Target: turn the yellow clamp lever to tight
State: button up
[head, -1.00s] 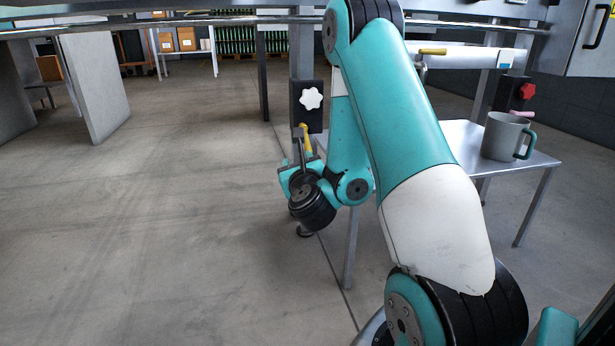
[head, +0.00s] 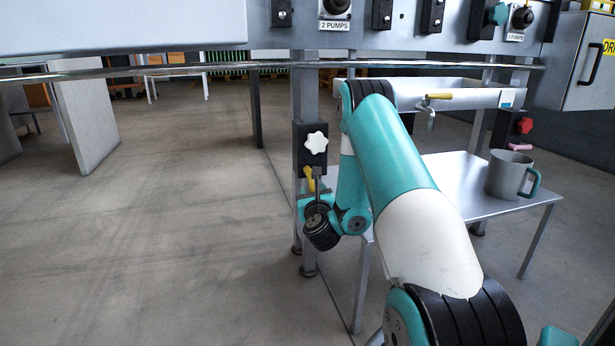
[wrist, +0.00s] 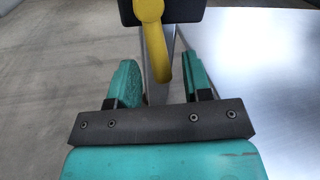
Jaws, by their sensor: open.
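The yellow clamp lever (head: 309,179) hangs below a black block (head: 301,160) with a white star knob (head: 316,142) on a steel leg. In the wrist view the yellow lever (wrist: 155,45) hangs from the black block's lower edge, tip down, its upper end cut off by the frame. My gripper (wrist: 158,78) is open, its two teal fingers apart on either side of the lever's line. The lever's tip shows between the fingers; contact cannot be told. In the head view my gripper (head: 315,199) is just below the lever, partly hidden by my wrist.
A steel side table (head: 450,190) stands to the right, bearing a grey mug (head: 508,174). A red knob (head: 525,126) with a pink lever (head: 520,147) is on another leg. A tap with a yellow handle (head: 438,96) is behind my arm.

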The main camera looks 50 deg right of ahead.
jog(key=shift+p+x, duration=0.5)
jog(key=shift+x, duration=0.35)
jog(key=shift+w+d, duration=0.15)
jog(key=shift+w, duration=0.1)
grip_shut()
